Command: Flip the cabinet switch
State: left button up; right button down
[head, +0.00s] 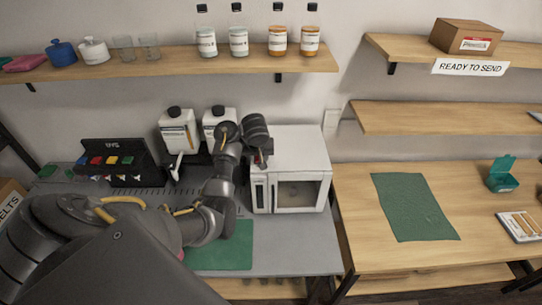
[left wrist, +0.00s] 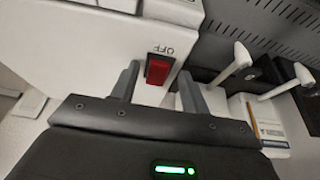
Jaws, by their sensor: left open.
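The white cabinet (head: 303,150) with a windowed front door stands on the grey bench in the head view. Its side wall (left wrist: 80,50) fills the upper left of the left wrist view. A red switch (left wrist: 158,70) sits on this wall beside the printed word OFF. My left gripper (left wrist: 158,84) is open, with one finger on each side of the red switch in that view; I cannot tell whether they touch it. In the head view my left gripper (head: 263,156) is at the cabinet's left side, and the switch is mostly hidden there. My right gripper is not in view.
Two white dispensers with black caps (head: 178,130) stand left of the cabinet; their spouts (left wrist: 236,62) are close to the fingers. A black bin box (head: 110,160) stands farther left. A green mat (head: 232,250) lies in front. A bottle shelf (head: 180,64) is above.

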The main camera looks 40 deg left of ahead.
pick_arm(q)
jog(key=shift+w+d+f, duration=0.1)
jog(key=shift+f, duration=0.05)
jog(key=shift+c, duration=0.2)
jog(key=c, duration=0.9)
jog(key=shift+w+g+h, duration=0.15)
jog(key=shift+g+h, duration=0.15)
jog(key=shift+c, duration=0.2)
jog(key=g, duration=0.1)
jog(key=g+h, duration=0.1)
jog(key=a+g+h, duration=0.1)
jog(key=shift+w+r, duration=0.3)
jog(key=shift+w, duration=0.05)
jog(key=o, duration=1)
jog(key=shift+d, duration=0.1)
